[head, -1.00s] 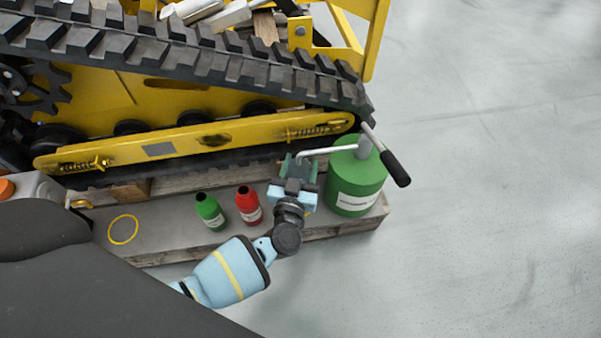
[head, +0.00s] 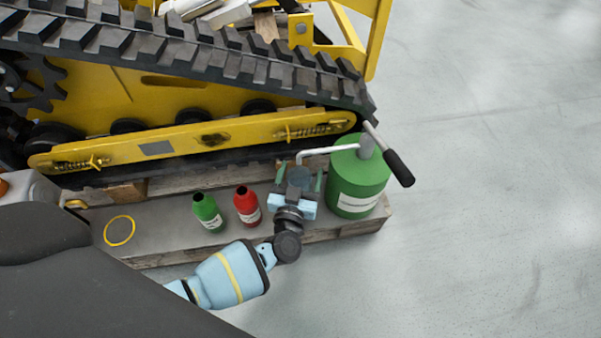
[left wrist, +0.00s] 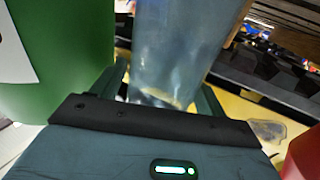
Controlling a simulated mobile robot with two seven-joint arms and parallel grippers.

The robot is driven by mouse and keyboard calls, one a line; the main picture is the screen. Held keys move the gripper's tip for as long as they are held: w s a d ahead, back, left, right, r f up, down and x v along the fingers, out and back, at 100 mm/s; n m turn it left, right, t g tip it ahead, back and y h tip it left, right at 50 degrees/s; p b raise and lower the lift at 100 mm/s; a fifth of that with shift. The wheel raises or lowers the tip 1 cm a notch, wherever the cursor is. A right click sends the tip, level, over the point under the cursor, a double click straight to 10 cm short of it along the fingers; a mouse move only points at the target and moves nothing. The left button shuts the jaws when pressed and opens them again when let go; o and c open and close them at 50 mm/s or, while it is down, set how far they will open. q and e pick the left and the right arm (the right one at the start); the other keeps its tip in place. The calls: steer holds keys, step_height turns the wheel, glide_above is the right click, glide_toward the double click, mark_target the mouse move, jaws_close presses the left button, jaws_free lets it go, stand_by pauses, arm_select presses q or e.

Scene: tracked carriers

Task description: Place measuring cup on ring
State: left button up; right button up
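The fingers are spread, and a narrow gap shows beside the cup. In the left wrist view the cup (left wrist: 180,50) fills the space between the fingers; its top is cut off. The yellow ring (head: 106,233) lies flat and empty at the board's left end. My right gripper is not in view.
A green bottle (head: 207,211) and a red bottle (head: 246,206) stand between ring and cup. The yellow tracked carrier (head: 190,142) rises behind the board.

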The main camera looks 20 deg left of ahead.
arm_select(q)
steer(key=shift+r, duration=0.15)
steer(key=p+v, duration=0.4)
steer(key=v, duration=0.8)
stand_by(0.9)
